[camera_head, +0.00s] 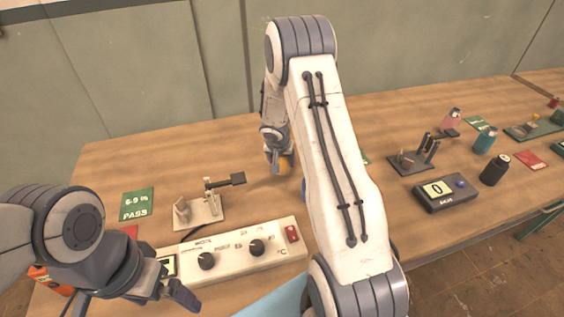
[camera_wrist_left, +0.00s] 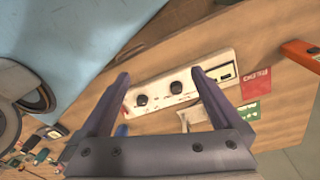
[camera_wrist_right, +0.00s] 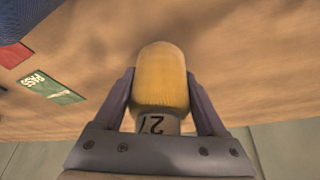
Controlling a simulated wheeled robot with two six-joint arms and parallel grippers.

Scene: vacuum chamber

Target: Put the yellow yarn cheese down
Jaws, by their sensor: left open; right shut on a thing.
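The yellow yarn cheese (camera_wrist_right: 161,80) is a rounded yellow cylinder on a pale core with a printed mark. My right gripper (camera_wrist_right: 160,98) is shut on it, with a finger on each side. In the head view the yellow yarn cheese (camera_head: 285,165) shows only in part, at the end of my right arm near the back of the table, and my arm hides much around it. I cannot tell whether it touches the table. My left gripper (camera_wrist_left: 160,85) is open and empty. In the head view my left gripper (camera_head: 178,290) is at the lower left, by the white control box.
The white control box (camera_head: 240,252) with two knobs lies at the table's front. A fixture (camera_head: 205,210) and a green PASS card (camera_head: 137,204) are on the left. A black counter (camera_head: 445,194) and dark can (camera_head: 494,170) stand on the right. The back left of the table is clear.

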